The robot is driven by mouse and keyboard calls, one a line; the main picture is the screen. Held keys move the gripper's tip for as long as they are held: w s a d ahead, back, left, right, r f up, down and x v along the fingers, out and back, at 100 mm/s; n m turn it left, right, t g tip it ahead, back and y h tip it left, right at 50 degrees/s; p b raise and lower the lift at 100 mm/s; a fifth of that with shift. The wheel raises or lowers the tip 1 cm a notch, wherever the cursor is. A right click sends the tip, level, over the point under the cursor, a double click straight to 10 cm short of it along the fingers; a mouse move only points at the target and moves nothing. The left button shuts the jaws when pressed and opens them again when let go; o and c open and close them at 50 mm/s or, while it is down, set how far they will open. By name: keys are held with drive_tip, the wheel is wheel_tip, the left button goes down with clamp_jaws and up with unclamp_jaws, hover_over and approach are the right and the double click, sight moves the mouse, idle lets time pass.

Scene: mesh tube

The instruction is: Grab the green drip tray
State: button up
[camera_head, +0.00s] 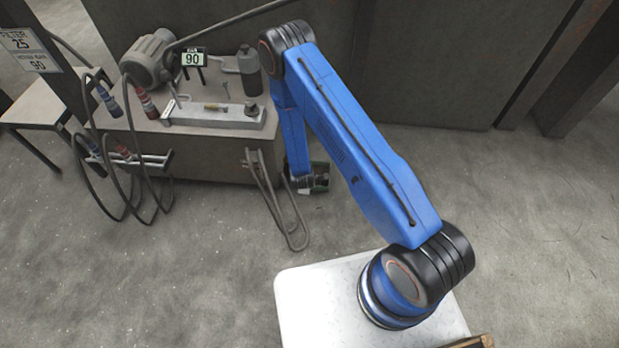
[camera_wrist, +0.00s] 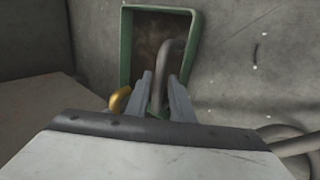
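The green drip tray (camera_wrist: 126,48) is a rectangular frame with a dark brownish inside, at the top middle of the wrist view. In the head view the tray (camera_head: 321,188) lies on the floor beside the bench, partly hidden by my arm. My gripper (camera_wrist: 160,76) points at the tray's near part, with its two fingers apart. A grey curved tube (camera_wrist: 178,48) runs between the fingers and over the tray. I cannot tell whether the fingers touch the tube. In the head view my arm hides most of the gripper.
A gold rounded piece (camera_wrist: 119,99) shows beside the left finger. The floor (camera_head: 520,200) at right is clear.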

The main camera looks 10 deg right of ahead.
drive_tip(key=shift+x, duration=1.9)
clamp_jaws()
drive_tip(key=shift+r, duration=0.2)
drive_tip(key=shift+d+r, duration=0.15)
drive_tip(key=shift+r, duration=0.5)
wheel_tip(320, 180, up, 6)
drive_tip(key=s+d, duration=0.3)
drive_tip(key=d, duration=0.6)
drive_tip(key=s+d, duration=0.3)
drive_tip(key=d, duration=0.6)
drive_tip(key=shift+d+f, duration=0.3)
drive_tip(key=shift+d, duration=0.05)
